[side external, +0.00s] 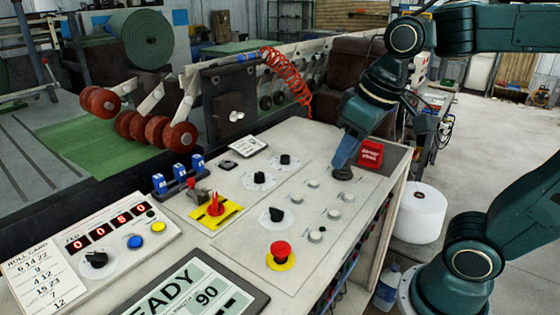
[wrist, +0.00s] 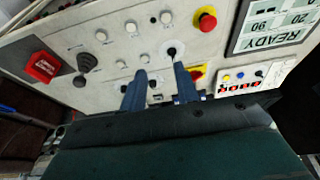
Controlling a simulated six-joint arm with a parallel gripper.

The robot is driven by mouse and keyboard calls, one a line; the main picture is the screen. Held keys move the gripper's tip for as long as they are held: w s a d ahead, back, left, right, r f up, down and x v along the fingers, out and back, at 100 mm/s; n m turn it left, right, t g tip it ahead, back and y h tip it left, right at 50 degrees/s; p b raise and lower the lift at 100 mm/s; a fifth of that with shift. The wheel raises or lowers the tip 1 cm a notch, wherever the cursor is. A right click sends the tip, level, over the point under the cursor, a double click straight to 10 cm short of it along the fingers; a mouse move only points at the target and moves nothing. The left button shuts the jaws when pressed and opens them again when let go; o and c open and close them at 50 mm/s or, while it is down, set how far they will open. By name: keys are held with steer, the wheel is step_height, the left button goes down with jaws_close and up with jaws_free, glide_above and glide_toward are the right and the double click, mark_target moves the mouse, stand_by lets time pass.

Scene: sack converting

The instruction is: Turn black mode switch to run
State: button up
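Several black rotary switches on white dials are on the sloped control panel: a near one (side external: 275,214), a middle one (side external: 259,178) and a far one (side external: 285,159). Their labels are too small to read, so I cannot tell which is the mode switch. The near one also shows in the wrist view (wrist: 172,50), just beyond the fingertips. My gripper (side external: 345,160) is above the panel's far right part, right of the switches, and touches none of them. In the wrist view my gripper (wrist: 160,72) has its two blue fingers apart with nothing held.
A red emergency button (side external: 281,250), a red switch on a yellow plate (side external: 214,206) and several pale push buttons (side external: 333,213) share the panel. A red box (side external: 370,153) stands behind my gripper. A red coiled hose (side external: 290,75) hangs behind the panel.

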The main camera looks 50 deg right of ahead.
mark_target(276, 209)
steer(key=w+a+f+g, duration=0.2)
steer(key=w+f+g, duration=0.1)
steer(key=w, duration=1)
steer(key=shift+w+a+g, duration=0.2)
steer(key=shift+w+g, duration=0.15)
steer(key=shift+g, duration=0.05)
steer(key=shift+f, duration=0.2)
step_height(276, 209, down, 14)
steer(key=shift+r, duration=0.25)
jaws_close()
